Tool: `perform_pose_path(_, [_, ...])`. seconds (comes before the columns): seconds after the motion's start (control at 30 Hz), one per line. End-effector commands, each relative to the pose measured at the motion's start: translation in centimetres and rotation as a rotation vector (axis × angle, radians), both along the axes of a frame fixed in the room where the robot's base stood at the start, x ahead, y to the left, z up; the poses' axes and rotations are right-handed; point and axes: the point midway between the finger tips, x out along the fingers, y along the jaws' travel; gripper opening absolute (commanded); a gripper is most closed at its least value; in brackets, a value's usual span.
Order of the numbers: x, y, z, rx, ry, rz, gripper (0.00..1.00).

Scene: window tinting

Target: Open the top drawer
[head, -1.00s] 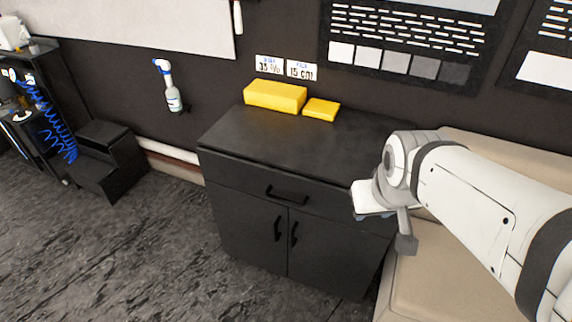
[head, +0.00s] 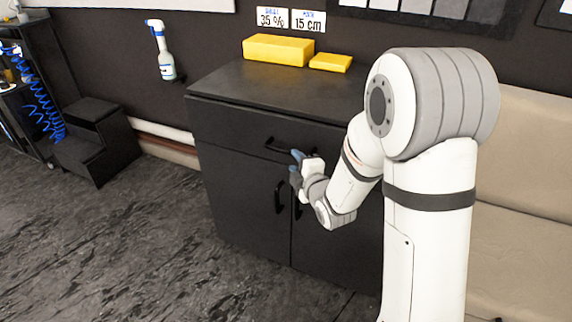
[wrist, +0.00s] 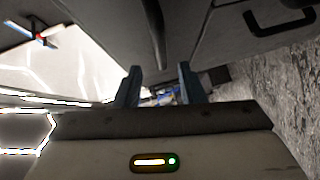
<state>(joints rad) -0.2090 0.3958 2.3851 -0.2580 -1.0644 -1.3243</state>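The black cabinet's top drawer (head: 232,131) is closed, flush above two doors. Its dark bar handle (head: 283,147) is partly hidden by my gripper at its right end. My gripper (head: 294,164) is at the drawer front by that end, blue-grey fingers pointing toward the cabinet. In the wrist view my gripper (wrist: 158,74) has its two fingers apart, with nothing held between them. A dark bar (wrist: 154,32), which looks like the drawer handle, lines up with the finger gap. I cannot tell whether the fingers touch it.
A door handle (head: 279,196) is just below left of my gripper; one also shows in the wrist view (wrist: 278,22). Yellow blocks (head: 278,49) lie on the cabinet top. A black step stool (head: 98,142) stands left. The floor (head: 140,240) before the cabinet is clear.

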Motion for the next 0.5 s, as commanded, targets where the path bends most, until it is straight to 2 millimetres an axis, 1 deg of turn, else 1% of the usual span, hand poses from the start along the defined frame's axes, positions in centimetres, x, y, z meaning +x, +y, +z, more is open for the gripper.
perform_pose_path(0.03, [0.2, 0.3, -0.5, -0.005, -0.013, 0.007, 0.36])
perform_pose_path(0.17, [1.3, 0.9, -0.6, -0.008, -0.027, 0.014, 0.36])
perform_pose_path(0.4, [4.7, 2.6, -1.1, -0.007, -0.024, 0.012, 0.36])
perform_pose_path(0.5, [5.9, 3.1, -1.3, -0.007, -0.025, 0.012, 0.36])
